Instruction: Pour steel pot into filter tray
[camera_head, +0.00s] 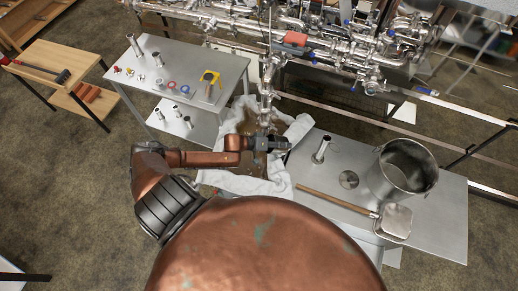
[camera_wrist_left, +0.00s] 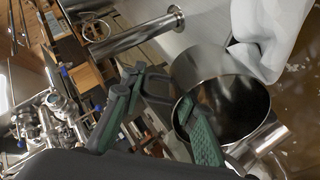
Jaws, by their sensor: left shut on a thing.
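My left gripper (camera_head: 268,144) reaches in from the left over the white cloth. In the left wrist view its green-padded fingers (camera_wrist_left: 165,118) are shut on a shiny steel vessel, which I take for the steel pot (camera_wrist_left: 215,65). Its round dark opening faces the camera, and I cannot tell what is inside. The tray itself is mostly hidden. My right gripper is not in view.
Steel pipework (camera_head: 340,50) runs behind. A left steel table (camera_head: 205,65) holds small parts.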

